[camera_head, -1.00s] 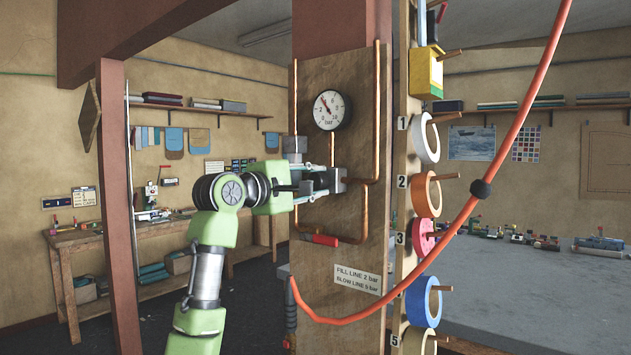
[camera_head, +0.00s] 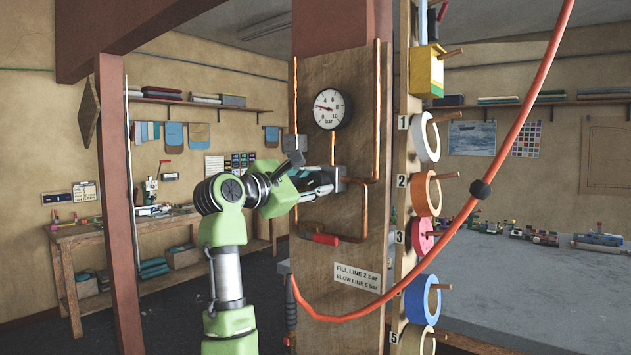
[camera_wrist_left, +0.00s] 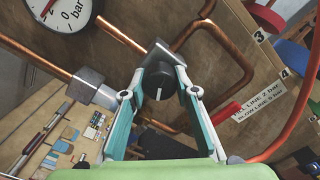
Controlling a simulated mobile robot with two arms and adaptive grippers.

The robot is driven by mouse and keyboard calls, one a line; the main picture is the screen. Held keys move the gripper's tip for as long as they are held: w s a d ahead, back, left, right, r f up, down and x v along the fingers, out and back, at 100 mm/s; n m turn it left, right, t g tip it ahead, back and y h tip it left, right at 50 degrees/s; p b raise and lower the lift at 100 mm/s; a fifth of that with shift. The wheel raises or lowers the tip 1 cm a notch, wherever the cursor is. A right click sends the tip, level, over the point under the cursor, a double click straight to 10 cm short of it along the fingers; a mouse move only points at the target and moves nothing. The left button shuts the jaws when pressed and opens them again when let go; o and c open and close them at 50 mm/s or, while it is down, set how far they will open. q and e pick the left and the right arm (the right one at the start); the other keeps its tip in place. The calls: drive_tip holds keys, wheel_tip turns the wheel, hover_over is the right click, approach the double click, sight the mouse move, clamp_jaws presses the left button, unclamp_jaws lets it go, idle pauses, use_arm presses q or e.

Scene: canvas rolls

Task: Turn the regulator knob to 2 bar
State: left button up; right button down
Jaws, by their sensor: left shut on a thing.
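The pressure gauge (camera_head: 330,109), a white dial marked in bar, hangs on the wooden board; its needle points left, close to the 2. My left gripper (camera_head: 326,179) reaches in from the left below the gauge and is shut on the regulator knob. In the left wrist view the black regulator knob (camera_wrist_left: 157,82) with a white pointer line sits between the two fingers, in front of its grey body. In the head view the fingers hide most of the knob. A sign (camera_head: 357,276) reads "FILL LINE 2 bar" and "BLOW LINE" with a second value. My right gripper is out of view.
Copper pipes (camera_head: 376,110) run around the regulator on the board. A red-handled valve (camera_head: 325,239) lies just below. An orange hose (camera_head: 440,250) loops across the front, and pegs with tape rolls (camera_head: 424,295) line the right side.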

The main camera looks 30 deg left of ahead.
use_arm(q)
drive_tip(key=shift+f, duration=0.1)
idle(0.3)
drive_tip(key=o, duration=1.1)
drive_tip(key=s, duration=1.2)
drive_tip(key=shift+a, duration=0.45)
